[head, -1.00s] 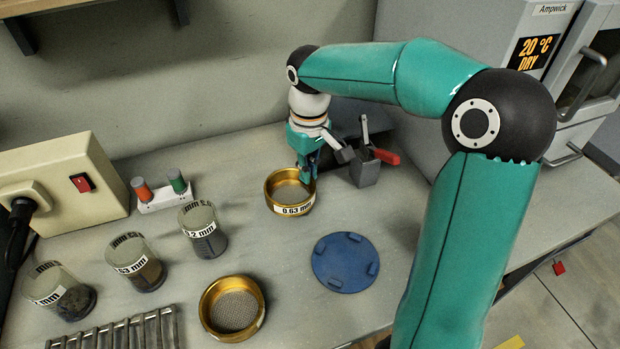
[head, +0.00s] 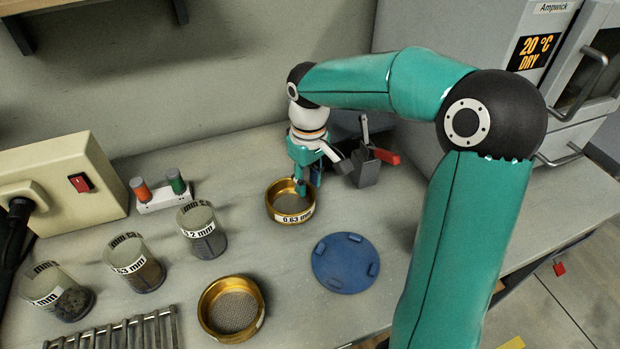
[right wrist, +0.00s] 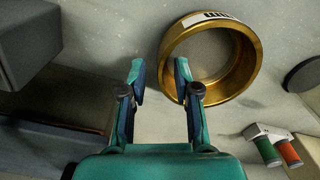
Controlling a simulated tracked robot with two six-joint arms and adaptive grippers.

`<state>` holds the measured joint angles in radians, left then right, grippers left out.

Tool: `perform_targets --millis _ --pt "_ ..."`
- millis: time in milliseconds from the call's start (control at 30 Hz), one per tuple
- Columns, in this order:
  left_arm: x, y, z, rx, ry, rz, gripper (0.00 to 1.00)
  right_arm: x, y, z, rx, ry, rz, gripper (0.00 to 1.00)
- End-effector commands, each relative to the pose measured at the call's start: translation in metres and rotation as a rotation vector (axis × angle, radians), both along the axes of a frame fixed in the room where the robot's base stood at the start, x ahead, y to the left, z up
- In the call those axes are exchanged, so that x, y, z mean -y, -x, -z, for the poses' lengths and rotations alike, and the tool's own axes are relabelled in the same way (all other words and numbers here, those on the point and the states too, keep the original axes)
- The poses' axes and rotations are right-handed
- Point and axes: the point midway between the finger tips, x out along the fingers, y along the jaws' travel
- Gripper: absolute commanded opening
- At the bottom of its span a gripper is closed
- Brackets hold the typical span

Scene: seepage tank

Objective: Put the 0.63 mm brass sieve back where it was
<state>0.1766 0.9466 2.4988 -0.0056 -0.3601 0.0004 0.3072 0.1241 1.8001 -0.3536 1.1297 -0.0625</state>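The 0.63 mm brass sieve (head: 294,218) sits upright on the bench near the back, its label facing me. In the right wrist view the brass ring (right wrist: 243,85) is right of and beyond the fingers. My right gripper (head: 307,186) points down at the sieve's back right rim. Its fingers (right wrist: 159,70) are apart, and the right one overlaps the ring's near wall. The wall seems to lie between the fingers, with no clear grip on it. My left gripper is not in view.
A second brass sieve (head: 204,309) stands at the front, and a blue disc (head: 346,283) with raised tabs lies right of it. Several labelled jars stand at left. A toggle clamp (head: 367,170) is close right of my gripper.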

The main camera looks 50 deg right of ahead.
Motion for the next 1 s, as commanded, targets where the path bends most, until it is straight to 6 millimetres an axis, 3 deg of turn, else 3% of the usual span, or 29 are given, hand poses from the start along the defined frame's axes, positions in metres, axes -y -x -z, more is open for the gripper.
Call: perform_targets --millis 267,700,1000 --pt "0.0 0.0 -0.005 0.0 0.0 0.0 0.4 0.001 0.0 -0.023 0.004 0.001 0.001 0.31" --pt "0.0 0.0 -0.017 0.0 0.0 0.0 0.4 0.002 0.0 -0.106 0.004 0.0 0.002 0.31" --pt "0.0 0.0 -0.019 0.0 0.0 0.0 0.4 0.002 0.001 -0.123 0.001 0.0 0.002 0.31"
